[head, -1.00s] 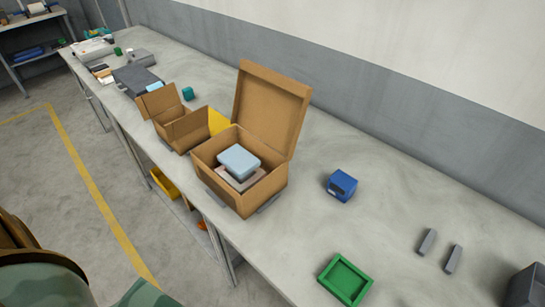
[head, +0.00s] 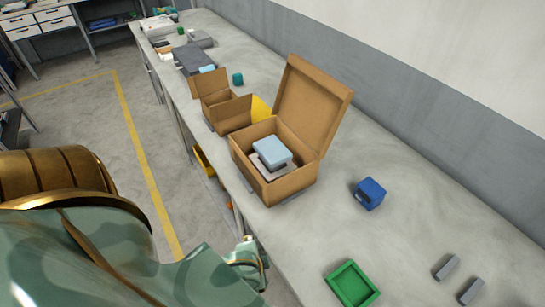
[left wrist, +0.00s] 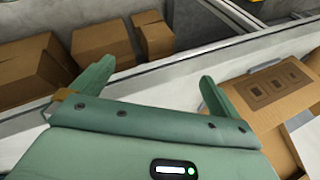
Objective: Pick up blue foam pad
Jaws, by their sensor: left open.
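A light blue foam pad (head: 271,150) lies in an open cardboard box (head: 297,181) on the bench in the head view. It rests on a pale grey-pink pad (head: 268,168). The box lid stands up at the back. My left arm comes in from the lower left, its green end (head: 247,264) low beside the bench's near edge, apart from the box. In the left wrist view my left gripper (left wrist: 153,84) is open with nothing between its fingers. A cardboard box with a printed panel (left wrist: 268,88) is right of the fingers there. I do not see the pad in that view.
A blue block (head: 369,193), a green tray (head: 353,284) and two grey bars (head: 459,278) are on the bench to the right. A smaller open box (head: 230,114) stands behind. Several cardboard boxes (left wrist: 103,42) show at the wrist view's top left.

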